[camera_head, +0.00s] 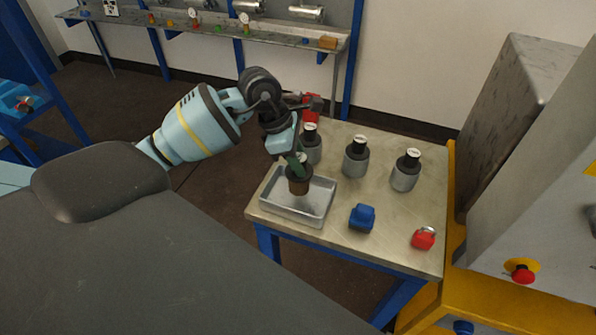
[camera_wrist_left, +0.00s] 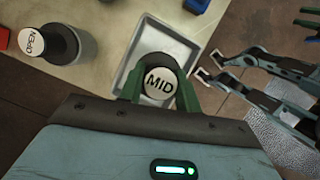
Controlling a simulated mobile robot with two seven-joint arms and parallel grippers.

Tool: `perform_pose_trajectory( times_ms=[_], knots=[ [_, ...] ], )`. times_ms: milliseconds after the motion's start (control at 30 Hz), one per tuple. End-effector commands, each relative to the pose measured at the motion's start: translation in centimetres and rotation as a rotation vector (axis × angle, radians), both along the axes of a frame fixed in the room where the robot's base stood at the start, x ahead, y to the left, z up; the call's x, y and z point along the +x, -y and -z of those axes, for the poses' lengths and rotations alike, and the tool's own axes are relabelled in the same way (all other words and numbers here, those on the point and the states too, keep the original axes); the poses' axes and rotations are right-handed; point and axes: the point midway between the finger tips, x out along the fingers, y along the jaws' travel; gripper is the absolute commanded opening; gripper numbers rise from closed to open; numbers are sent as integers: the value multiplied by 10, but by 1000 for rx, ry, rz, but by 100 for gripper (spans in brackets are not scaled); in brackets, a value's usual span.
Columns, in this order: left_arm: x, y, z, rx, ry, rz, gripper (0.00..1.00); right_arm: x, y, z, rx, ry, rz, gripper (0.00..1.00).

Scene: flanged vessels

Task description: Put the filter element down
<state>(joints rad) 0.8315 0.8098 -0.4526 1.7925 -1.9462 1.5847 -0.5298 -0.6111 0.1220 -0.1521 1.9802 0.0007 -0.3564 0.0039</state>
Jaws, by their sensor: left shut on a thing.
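Grey vessels (camera_head: 356,157) with black necks stand behind and right of the tray; one cap (camera_wrist_left: 32,41) reads "OPEN". A blue object (camera_head: 362,217) and a red padlock-like object (camera_head: 424,238) lie on the table (camera_head: 395,237). Bare tabletop separates them. A grey machine rises at right.

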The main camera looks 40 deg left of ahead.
Motion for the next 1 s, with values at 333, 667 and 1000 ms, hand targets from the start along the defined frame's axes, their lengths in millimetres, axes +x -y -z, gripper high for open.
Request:
perform_pose_trajectory(
  times_ms=[333, 667, 1000],
  knots=[
    [0, 0, 15, -2, -1, -1, 7, 0, 0, -1, 0, 1, 0, 36],
    [0, 0, 40, -1, 3, 0, 7, 1, -2, -2, 7, 2, 8, 36],
    [0, 0, 43, 0, 2, 1, 44, -1, -3, 0, 9, -2, 10, 36]
  ],
)
